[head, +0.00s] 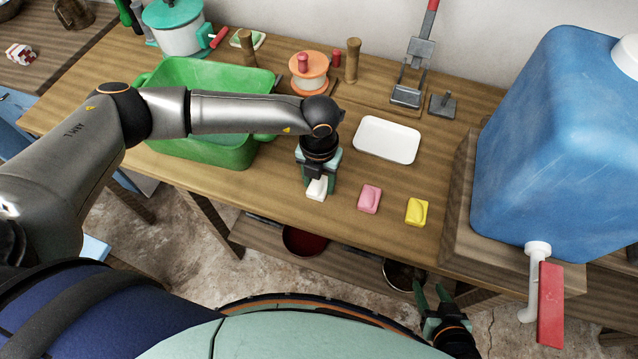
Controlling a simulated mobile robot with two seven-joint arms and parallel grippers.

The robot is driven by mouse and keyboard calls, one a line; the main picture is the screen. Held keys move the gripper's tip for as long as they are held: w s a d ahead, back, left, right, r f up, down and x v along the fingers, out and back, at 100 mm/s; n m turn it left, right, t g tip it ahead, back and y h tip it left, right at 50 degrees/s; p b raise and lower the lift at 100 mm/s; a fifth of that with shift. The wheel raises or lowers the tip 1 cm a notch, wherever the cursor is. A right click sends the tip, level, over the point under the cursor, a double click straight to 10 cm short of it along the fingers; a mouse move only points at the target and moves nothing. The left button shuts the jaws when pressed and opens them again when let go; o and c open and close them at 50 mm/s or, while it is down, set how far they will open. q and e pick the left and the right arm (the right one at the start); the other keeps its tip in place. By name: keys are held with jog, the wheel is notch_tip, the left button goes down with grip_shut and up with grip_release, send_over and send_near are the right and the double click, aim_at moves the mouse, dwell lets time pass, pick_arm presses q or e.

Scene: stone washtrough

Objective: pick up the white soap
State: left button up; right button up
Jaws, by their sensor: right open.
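The white soap (316,189) lies near the front edge of the wooden table, left of a pink soap (369,199) and a yellow soap (417,211). My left gripper (318,183) points down right at the white soap, and its body hides the soap's far part. I cannot tell whether its fingers touch the soap or have closed on it. My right gripper (432,296) is open and empty, low in front of the table's front edge.
A white tray (387,140) lies behind the soaps. A green basin (207,120) stands to the left, partly behind my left arm. A big blue water container (560,140) with a red-handled tap fills the right. Wooden pegs and an orange spool (309,73) stand behind.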

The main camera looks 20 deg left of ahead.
pick_arm(q)
grip_shut()
dwell(0.4)
